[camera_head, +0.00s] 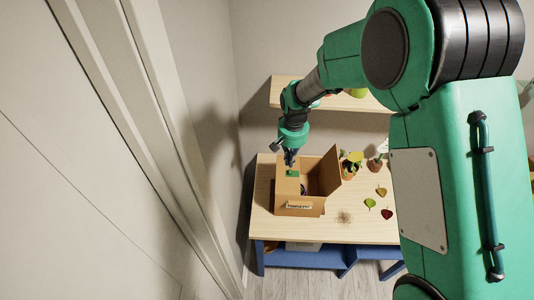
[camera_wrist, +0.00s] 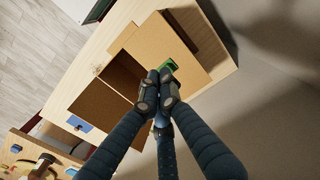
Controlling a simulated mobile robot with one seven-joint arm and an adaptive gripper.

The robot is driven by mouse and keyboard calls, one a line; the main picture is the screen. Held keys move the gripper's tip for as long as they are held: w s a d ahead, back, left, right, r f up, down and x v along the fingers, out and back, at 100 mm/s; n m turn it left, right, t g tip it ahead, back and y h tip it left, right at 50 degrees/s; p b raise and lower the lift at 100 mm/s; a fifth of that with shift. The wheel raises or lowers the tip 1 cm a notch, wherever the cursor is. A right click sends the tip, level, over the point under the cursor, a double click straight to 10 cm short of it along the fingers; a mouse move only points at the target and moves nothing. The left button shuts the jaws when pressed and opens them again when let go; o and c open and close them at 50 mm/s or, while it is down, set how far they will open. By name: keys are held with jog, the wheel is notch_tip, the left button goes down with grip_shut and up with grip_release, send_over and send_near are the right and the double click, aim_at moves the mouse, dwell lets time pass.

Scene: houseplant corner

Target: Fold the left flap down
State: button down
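An open cardboard box (camera_head: 301,206) stands on the table, with a label on its front. The right flap (camera_head: 331,167) stands up, and the dark inside shows between the flaps. My gripper (camera_head: 289,162) is over the left flap by the green patch.
The wooden table (camera_head: 265,222) has free room in front of the box. Potted plants (camera_head: 350,168) and several loose leaves (camera_head: 370,203) are right of the box. A shelf (camera_head: 290,92) hangs on the wall above. A wall is close on the left.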

jog(key=shift+r+p, duration=0.7)
jog(key=shift+r, duration=0.95)
jog(key=shift+r, duration=0.1)
jog(key=s+d+r+t+b, duration=0.3)
jog(key=s+d+r+b, duration=0.55)
jog(key=r, duration=0.65)
jog(key=s+d+t+b, duration=0.1)
jog(key=s+d+b, duration=0.2)
jog(key=s, duration=0.8)
jog(key=s+d+r+t+b, duration=0.1)
jog(key=s+d+b, duration=0.2)
jog(key=s, duration=0.8)
jog(key=shift+s+d+t, duration=0.3)
jog(key=shift+s+d, duration=0.05)
jog(key=shift+d, duration=0.65)
jog(key=shift+r, duration=0.1)
